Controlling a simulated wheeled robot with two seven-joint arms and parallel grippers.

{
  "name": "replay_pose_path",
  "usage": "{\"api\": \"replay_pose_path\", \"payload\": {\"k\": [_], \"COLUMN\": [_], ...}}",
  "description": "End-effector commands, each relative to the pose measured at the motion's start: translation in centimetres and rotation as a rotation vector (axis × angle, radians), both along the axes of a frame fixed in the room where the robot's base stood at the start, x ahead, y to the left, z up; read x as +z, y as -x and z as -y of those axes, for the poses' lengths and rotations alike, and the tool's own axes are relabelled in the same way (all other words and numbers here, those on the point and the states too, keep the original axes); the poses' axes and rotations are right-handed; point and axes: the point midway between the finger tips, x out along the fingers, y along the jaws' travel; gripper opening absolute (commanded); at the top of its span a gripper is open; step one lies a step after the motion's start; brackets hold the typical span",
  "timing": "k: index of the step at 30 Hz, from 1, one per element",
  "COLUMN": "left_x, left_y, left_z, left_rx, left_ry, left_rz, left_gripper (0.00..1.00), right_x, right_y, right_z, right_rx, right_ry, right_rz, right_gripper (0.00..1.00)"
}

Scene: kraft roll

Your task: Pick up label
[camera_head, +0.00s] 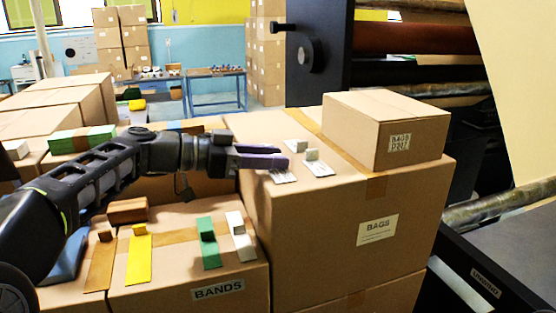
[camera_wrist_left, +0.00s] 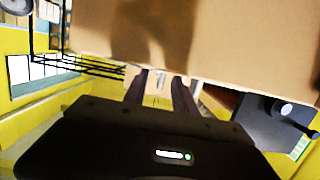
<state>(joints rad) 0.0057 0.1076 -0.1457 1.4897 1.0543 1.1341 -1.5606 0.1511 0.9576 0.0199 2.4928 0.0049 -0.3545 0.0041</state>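White labels, each with a small pale block on it, lie on top of the large cardboard box marked BAGS (camera_head: 345,235). One label (camera_head: 319,169) lies to the right of my left gripper's tips, with its block (camera_head: 312,154) upright. Another label (camera_head: 283,176) shows partly below the fingers, and a further pale block (camera_head: 297,146) stands just beyond the tips. My left gripper (camera_head: 286,160) reaches in low over the box's left side. In the left wrist view its fingers (camera_wrist_left: 161,78) are apart, with a small pale patch seen between them. My right gripper is out of view.
A smaller carton (camera_head: 380,130) stands behind the labels on the right. The lower BANDS box (camera_head: 175,270) holds yellow (camera_head: 139,258), green (camera_head: 208,244) and white strips with blocks. A dark machine with rollers (camera_head: 415,38) stands at the right.

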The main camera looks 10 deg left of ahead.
Motion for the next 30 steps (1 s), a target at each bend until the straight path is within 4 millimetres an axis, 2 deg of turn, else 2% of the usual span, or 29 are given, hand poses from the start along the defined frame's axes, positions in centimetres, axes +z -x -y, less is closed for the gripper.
{"api": "replay_pose_path", "payload": {"k": [4,20,30], "left_x": [-0.21,-0.25,-0.25], "left_y": [-0.46,-0.46,-0.45], "left_z": [0.82,0.76,0.75], "left_rx": [-0.001,0.0,0.0], "left_ry": [-0.001,-0.001,-0.001], "left_rz": [0.0,0.001,0.001], "left_gripper": [0.33,0.33,0.07], "right_x": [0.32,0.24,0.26], "right_y": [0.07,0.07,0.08], "right_z": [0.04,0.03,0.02], "right_rx": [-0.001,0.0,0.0], "right_ry": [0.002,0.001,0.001], "right_rz": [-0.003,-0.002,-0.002], "right_gripper": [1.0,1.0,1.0]}}
